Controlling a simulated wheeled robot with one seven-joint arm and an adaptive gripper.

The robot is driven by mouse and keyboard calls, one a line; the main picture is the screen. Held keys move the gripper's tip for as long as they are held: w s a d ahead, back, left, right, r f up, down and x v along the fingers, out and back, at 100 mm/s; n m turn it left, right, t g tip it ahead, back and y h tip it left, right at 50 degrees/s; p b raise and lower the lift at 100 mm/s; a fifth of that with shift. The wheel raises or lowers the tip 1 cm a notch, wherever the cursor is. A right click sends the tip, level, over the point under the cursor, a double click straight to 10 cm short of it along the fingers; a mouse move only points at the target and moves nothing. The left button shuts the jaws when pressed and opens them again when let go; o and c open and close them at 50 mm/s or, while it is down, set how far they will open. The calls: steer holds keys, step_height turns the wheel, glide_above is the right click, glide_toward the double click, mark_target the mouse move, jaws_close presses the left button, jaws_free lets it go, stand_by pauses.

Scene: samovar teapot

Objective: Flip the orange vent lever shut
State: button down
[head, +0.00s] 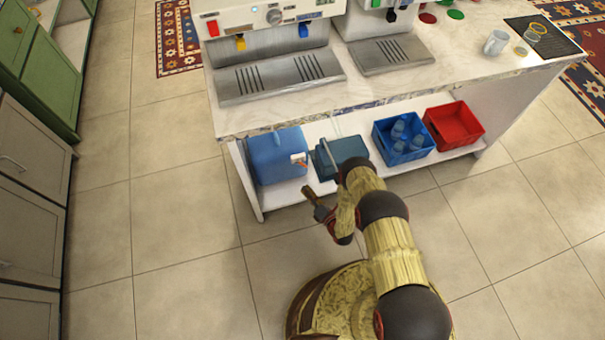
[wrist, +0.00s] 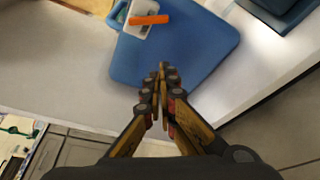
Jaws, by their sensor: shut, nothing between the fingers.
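The orange vent lever (wrist: 149,20) lies across a small white plate (wrist: 139,31) on the blue container (wrist: 187,50), near the top of the wrist view. In the head view the blue container (head: 272,158) stands at the left end of the low shelf, with the lever (head: 302,164) small at its right side. My gripper (wrist: 162,68) is shut and empty, its fingertips pointing toward the container, with the lever beyond them. In the head view my gripper (head: 308,191) is in front of the shelf, below the container's right side. I cannot tell whether the fingertips touch the container.
The tiled floor at left (head: 180,220) is clear.

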mark_target(302, 164)
stand_by(0.4)
steer(key=f+b+x, duration=0.1)
steer(key=b+x, duration=0.3)
steer(key=x, duration=0.5)
steer(key=w+d+r, duration=0.1)
steer(key=d+r+b, duration=0.1)
steer(key=shift+w+d+r, duration=0.35)
steer(key=shift+d, duration=0.05)
